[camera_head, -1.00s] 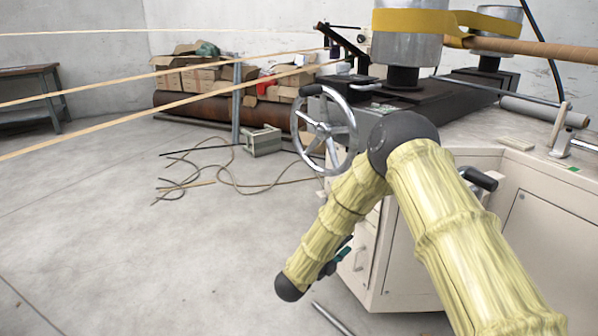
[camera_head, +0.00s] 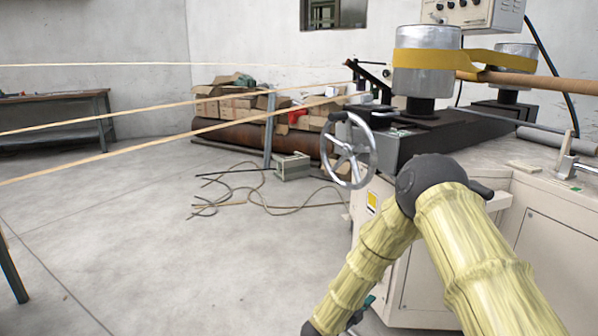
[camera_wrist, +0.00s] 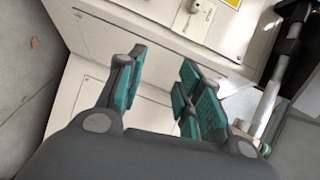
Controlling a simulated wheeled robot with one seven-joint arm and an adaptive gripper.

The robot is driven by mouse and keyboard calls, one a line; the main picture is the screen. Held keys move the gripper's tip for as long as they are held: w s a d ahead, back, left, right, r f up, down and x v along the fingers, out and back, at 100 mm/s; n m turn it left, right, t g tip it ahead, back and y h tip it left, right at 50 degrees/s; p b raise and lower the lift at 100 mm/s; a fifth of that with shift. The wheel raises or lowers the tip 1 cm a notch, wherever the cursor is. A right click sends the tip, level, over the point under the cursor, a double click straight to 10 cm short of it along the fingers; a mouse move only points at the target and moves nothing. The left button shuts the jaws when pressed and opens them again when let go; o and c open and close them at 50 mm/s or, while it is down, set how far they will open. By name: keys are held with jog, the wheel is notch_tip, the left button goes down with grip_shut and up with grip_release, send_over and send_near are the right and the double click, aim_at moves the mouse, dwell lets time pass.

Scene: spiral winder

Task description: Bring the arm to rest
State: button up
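My gripper (camera_wrist: 158,98) shows in the wrist view with its two teal-padded fingers spread apart and nothing between them. Behind the fingers are the cream panels of the machine cabinet (camera_wrist: 75,95). In the head view my arm, in a pale yellow sleeve, bends at a dark joint and hangs down in front of the cabinet (camera_head: 420,275). The gripper end is mostly cut off at the bottom edge of that view.
A metal handwheel (camera_head: 350,150) sticks out from the machine just left of my arm's bend. Tan strips (camera_head: 150,145) stretch across the left. Cables (camera_head: 240,205) and a small box (camera_head: 292,167) lie on the floor. A workbench (camera_head: 55,115) stands far left; the floor between is open.

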jog(key=s+d+f+n+g+y, duration=0.1)
jog(key=s+f+n+g+y, duration=0.3)
jog(key=s+f+n+y, duration=0.95)
jog(key=s+d+f+n+g+h, duration=0.1)
jog(key=s+f+n+g, duration=0.25)
jog(key=s, duration=0.95)
jog(key=s+d+f+n+g, duration=0.1)
jog(key=s+f+n+g, duration=0.25)
jog(key=s, duration=0.95)
jog(key=s+f+n+g+h, duration=0.15)
jog(key=s+f+n, duration=0.25)
jog(key=s, duration=0.9)
notch_tip(320, 180, up, 35)
jog(key=p, duration=3.5)
jog(key=shift+w+d+y, duration=0.15)
jog(key=shift+w+y, duration=0.05)
jog(key=shift+y, duration=0.2)
jog(key=shift+f, duration=0.1)
